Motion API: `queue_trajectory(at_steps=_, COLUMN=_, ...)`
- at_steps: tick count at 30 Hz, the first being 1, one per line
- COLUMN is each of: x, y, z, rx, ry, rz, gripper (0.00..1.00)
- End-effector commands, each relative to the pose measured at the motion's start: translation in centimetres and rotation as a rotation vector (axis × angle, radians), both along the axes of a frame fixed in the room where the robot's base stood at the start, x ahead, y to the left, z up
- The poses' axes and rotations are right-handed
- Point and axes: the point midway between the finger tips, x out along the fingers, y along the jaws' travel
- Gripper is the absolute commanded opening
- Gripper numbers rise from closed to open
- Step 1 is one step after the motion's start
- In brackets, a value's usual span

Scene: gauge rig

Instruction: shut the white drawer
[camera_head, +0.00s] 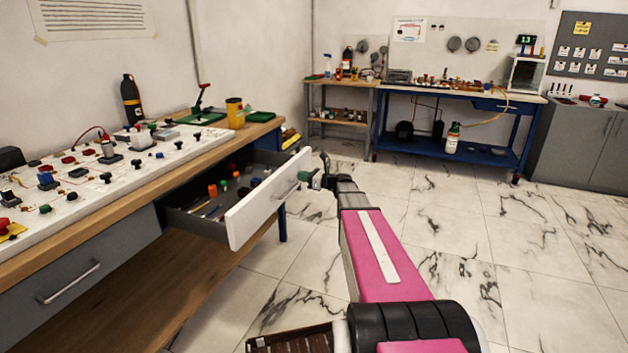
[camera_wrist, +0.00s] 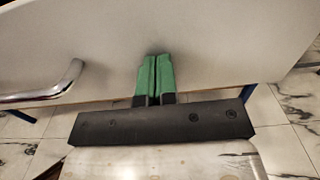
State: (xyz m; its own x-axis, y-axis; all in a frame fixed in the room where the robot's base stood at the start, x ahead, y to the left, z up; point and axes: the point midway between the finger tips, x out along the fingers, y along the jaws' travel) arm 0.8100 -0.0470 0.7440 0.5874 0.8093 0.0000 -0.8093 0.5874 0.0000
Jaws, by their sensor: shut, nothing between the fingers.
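The white drawer (camera_head: 268,198) is pulled out from under the wooden workbench at the left. Its dark inside holds several small coloured parts. Its white front fills the upper part of the wrist view (camera_wrist: 200,45), with the metal handle (camera_wrist: 45,88) at the left. My gripper (camera_head: 308,178) is at the drawer front, to the right of the handle. Its green fingers (camera_wrist: 154,75) are shut together with nothing between them, and their tips point at the white front. I cannot tell whether they touch it.
A grey drawer (camera_head: 80,290) beside it is shut. The bench top (camera_head: 130,208) carries a white board with knobs, a yellow cup (camera_head: 235,113) and a black bottle (camera_head: 131,98). The marble floor (camera_head: 450,230) to the right is clear. A blue workbench (camera_head: 450,165) stands at the back.

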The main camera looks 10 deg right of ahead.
Motion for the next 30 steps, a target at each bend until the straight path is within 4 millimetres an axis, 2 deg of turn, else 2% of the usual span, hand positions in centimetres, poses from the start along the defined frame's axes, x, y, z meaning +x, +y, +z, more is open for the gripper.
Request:
queue_trajectory(at_steps=3, x=2.3, y=2.9, z=-0.1, rx=0.000, ry=0.000, rz=0.004, gripper=0.00)
queue_trajectory(at_steps=18, x=10.6, y=14.3, z=-0.1, rx=0.000, ry=0.000, rz=0.003, gripper=0.00)
queue_trajectory(at_steps=24, x=13.5, y=18.2, z=0.0, rx=0.001, ry=-0.001, rz=0.001, gripper=0.00)
queue_trajectory(at_steps=30, x=15.6, y=21.2, z=0.0, rx=0.001, ry=-0.001, rz=0.000, gripper=0.00)
